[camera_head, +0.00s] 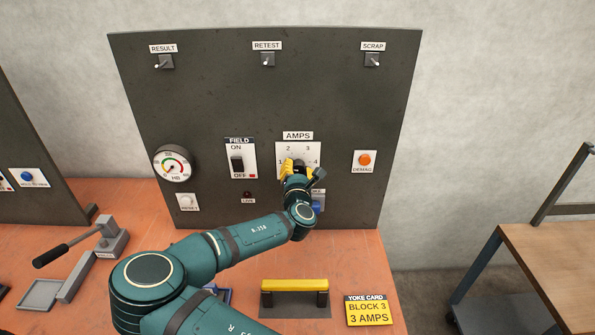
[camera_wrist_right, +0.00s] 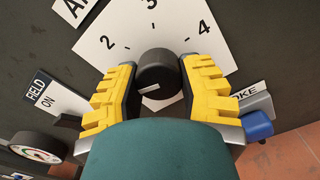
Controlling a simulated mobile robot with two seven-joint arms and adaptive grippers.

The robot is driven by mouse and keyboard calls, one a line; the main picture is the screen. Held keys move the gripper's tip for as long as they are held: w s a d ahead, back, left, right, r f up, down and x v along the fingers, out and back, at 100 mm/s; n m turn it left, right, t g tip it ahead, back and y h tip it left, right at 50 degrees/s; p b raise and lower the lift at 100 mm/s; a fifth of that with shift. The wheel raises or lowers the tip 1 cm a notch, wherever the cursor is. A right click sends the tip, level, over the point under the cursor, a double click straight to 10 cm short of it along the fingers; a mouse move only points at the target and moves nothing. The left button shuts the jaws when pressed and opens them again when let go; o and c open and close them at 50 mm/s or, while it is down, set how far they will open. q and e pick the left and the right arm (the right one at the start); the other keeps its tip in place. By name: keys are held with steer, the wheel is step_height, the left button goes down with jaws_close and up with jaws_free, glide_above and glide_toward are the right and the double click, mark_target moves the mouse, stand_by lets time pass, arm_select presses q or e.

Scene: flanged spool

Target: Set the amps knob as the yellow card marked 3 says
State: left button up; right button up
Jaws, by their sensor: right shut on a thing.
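The AMPS dial plate (camera_head: 285,173) is white with marks 1, 2, 3 and 4, on the dark upright panel. My right gripper (camera_head: 299,168) is at the plate and covers part of it. In the right wrist view, its yellow fingers (camera_wrist_right: 158,85) are shut on the black amps knob (camera_wrist_right: 155,70), one on each side. A short pale line shows on the knob's near face; which number it stands for I cannot tell. The yellow yoke card (camera_head: 369,312) on the bench reads BLOCK 3, 3 AMPS. My left gripper is not in view.
The FIELD switch (camera_head: 237,163) and HB gauge (camera_head: 173,166) are left of the dial, the orange DEMAG button (camera_head: 364,160) right. A blue part (camera_wrist_right: 257,124) is close to the right finger. A yellow-topped yoke (camera_head: 294,287) stands on the orange bench.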

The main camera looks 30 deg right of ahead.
steer(key=m, duration=0.5)
steer(key=shift+w+r+m+b, duration=0.1)
steer(key=shift+r+m+b, duration=0.05)
steer(key=shift+m+b, duration=0.25)
steer(key=m+b, duration=0.1)
steer(key=m, duration=0.4)
steer(key=shift+r, duration=0.1)
steer(key=m+b, duration=0.1)
steer(key=m, duration=0.3)
steer(key=shift+r+m, duration=0.1)
steer(key=shift+m, duration=0.3)
steer(key=m+b, duration=0.1)
steer(key=m, duration=0.4)
steer(key=shift+r+b, duration=0.15)
steer(key=shift+b, duration=0.2)
steer(key=shift+m, duration=0.3)
steer(key=o, duration=1.2)
steer(key=shift+a, duration=0.1)
